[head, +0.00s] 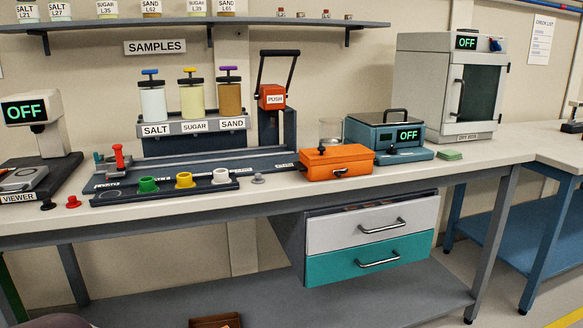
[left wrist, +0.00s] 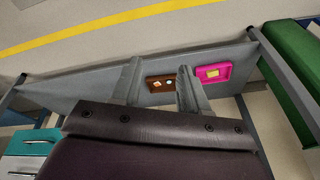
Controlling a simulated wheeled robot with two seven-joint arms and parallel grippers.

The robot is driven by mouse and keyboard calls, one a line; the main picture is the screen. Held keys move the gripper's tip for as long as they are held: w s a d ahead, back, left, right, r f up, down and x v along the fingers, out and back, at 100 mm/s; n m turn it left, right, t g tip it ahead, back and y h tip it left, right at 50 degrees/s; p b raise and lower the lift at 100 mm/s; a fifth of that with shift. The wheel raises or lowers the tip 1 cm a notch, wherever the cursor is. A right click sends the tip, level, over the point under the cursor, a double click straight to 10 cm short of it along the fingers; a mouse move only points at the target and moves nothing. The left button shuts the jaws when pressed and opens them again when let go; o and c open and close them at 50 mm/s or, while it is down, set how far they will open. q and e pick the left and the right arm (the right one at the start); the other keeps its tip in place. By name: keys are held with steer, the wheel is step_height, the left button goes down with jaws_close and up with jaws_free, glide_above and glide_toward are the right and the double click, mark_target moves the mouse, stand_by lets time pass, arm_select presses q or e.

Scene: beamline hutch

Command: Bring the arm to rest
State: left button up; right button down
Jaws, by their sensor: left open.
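My left gripper (left wrist: 158,68) shows in the left wrist view. Its two grey fingers stand apart with nothing held between them. Beyond the fingers is the grey lower shelf (left wrist: 95,92) of a bench, with a brown tray (left wrist: 161,82) seen in the gap and a pink tray (left wrist: 213,72) to the right. No contact with either tray is visible. In the head view no gripper shows; only a dark rounded piece, possibly my arm, shows at the bottom left edge. My right gripper is in neither view.
White (head: 372,230) and teal (head: 368,260) drawers hang below, apparently shut.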

arm_select(q)
steer(key=s+d+n+g, duration=0.1)
steer(key=s+d+g, duration=0.1)
steer(key=s, duration=0.3)
step_height(320, 180, up, 37)
steer(key=s+p, duration=0.1)
steer(key=p, duration=3.7)
steer(key=shift+d+r+h+p, duration=0.2)
steer(key=shift+h+p, duration=0.1)
steer(key=shift+p, duration=0.1)
